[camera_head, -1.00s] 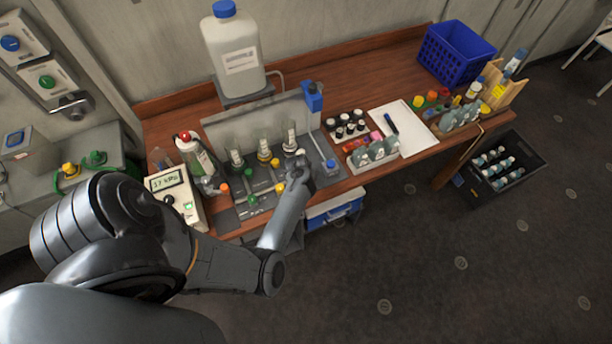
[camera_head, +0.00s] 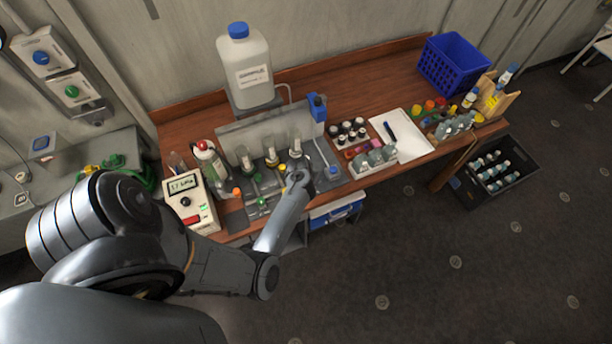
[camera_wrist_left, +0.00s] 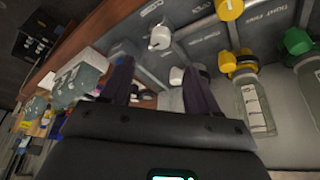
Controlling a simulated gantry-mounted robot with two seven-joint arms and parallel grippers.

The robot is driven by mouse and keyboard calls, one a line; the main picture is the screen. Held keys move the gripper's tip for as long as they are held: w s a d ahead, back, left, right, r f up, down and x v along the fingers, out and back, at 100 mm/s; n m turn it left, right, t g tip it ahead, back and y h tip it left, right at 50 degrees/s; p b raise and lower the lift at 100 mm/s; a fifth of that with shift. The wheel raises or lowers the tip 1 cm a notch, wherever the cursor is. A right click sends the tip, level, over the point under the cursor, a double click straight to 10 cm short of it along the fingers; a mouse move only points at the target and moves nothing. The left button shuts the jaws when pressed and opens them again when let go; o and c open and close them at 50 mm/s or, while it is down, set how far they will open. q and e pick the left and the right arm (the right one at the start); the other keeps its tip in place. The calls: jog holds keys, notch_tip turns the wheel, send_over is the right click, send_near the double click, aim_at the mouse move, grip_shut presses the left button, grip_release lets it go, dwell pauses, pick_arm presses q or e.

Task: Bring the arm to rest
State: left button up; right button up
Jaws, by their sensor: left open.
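My left arm comes in from the left in the head view, and its gripper (camera_head: 299,172) is over the front right part of the grey rack station (camera_head: 235,222). In the left wrist view the two dark fingers of my left gripper (camera_wrist_left: 157,72) stand apart with nothing held between them. A white knob (camera_wrist_left: 176,76) shows near the right finger, but I cannot tell whether they touch. A white-capped part (camera_wrist_left: 160,38) lies beyond the fingertips. The fingertips are too small to make out in the head view. My right gripper is not in view.
A large white jug (camera_head: 246,75) stands behind the station. A meter box (camera_head: 192,205) is left of it. Dark-capped vials (camera_head: 347,130), a white sheet (camera_head: 412,145) and a blue basket (camera_head: 455,65) are to the right. Open floor lies in front of the bench.

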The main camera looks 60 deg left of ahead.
pick_arm(q)
jog(key=shift+s+d+r, duration=0.15)
jog(key=shift+s+r, duration=0.1)
jog(key=shift+r, duration=0.25)
